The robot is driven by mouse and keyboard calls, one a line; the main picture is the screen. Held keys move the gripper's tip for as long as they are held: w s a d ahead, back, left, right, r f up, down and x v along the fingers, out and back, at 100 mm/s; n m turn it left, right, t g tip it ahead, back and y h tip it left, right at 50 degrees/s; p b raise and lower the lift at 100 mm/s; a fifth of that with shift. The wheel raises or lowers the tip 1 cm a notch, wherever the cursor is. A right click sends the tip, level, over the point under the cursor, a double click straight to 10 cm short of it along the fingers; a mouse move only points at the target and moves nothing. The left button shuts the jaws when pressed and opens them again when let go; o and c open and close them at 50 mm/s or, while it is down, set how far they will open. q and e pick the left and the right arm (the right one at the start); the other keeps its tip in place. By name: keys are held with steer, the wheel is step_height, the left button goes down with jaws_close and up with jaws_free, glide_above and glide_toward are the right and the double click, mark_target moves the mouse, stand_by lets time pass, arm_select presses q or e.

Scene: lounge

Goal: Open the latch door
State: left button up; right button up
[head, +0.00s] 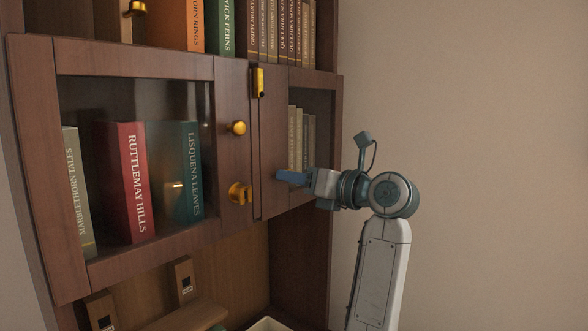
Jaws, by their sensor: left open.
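A wooden cabinet holds a glass-paned door (80,172) with a round brass knob (236,128) and a brass latch piece (240,193) below it on its right stile. To its right is a narrower glass door (270,150) with an upright brass fitting (258,82) near its top. A dark gap runs between the two doors; I cannot tell whether either is ajar. My left gripper (288,177) is open, its blue fingertips in front of the narrower door, right of and apart from the knob and latch piece. Contact with that door cannot be told. My right gripper is out of view.
Books stand behind both panes, among them a red book (128,180) and a teal book (183,172). More books (270,32) fill the shelf above. A shelf and a pale tray (268,324) are below. The plain wall (480,110) at right is clear.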

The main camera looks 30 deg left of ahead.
arm_select(q)
steer(key=shift+a, duration=0.35)
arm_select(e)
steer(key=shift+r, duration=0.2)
arm_select(q)
jaws_close()
